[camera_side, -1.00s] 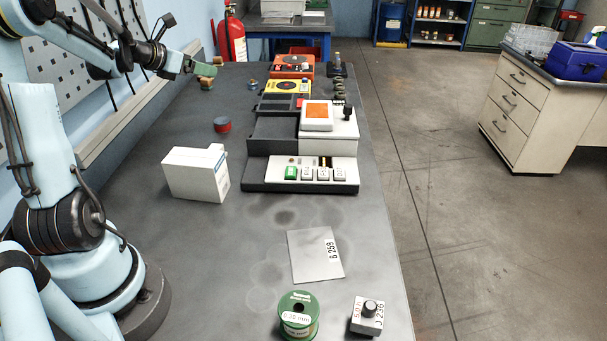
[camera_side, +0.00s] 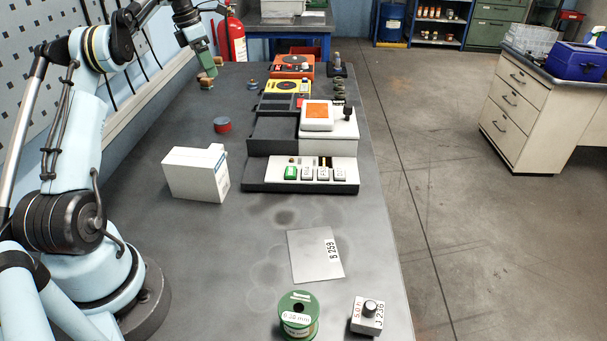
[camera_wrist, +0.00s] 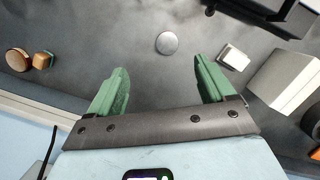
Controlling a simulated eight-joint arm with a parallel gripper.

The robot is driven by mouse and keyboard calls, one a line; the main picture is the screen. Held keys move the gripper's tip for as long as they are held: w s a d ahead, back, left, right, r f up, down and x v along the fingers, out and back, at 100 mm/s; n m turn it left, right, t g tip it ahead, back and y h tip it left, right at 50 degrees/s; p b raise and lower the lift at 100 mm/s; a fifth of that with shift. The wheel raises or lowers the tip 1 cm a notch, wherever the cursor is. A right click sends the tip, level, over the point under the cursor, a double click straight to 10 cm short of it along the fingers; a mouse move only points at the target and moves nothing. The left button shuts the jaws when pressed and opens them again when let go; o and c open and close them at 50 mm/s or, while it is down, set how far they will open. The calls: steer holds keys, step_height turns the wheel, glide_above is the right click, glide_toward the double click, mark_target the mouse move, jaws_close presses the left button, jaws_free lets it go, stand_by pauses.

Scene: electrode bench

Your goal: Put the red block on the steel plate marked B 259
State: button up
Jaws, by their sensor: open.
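The steel plate (camera_side: 308,260) marked B 259 lies flat and bare on the near part of the bench in the side view. I cannot make out a clear red block. A small round red and blue piece (camera_side: 222,125) stands behind the white box. My gripper (camera_side: 209,72) is far back at the left, its green fingers pointing down above the bench by two small brownish pieces (camera_side: 206,83). In the wrist view my gripper (camera_wrist: 160,75) is open with nothing between its fingers. A brown disc (camera_wrist: 18,60) and a small brown block (camera_wrist: 42,60) lie to its left.
A white box (camera_side: 195,174) stands left of the stepped device (camera_side: 300,170). A green spool (camera_side: 299,317) and a small knob box (camera_side: 367,316) stand at the near edge. A grey disc (camera_wrist: 167,43) lies ahead of the fingers.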

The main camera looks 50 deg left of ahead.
steer(key=g, duration=0.1)
glide_toward(222, 120)
steer(key=f, duration=0.3)
steer(key=shift+w+f, duration=0.15)
steer(key=shift+w, duration=0.1)
steer(key=shift+w+d+f, duration=0.1)
steer(key=shift+d+f, duration=0.05)
steer(key=shift+f, duration=1.2)
steer(key=shift+w+d+f, duration=0.15)
steer(key=shift+f, duration=1.2)
jaws_close()
steer(key=shift+r, duration=0.1)
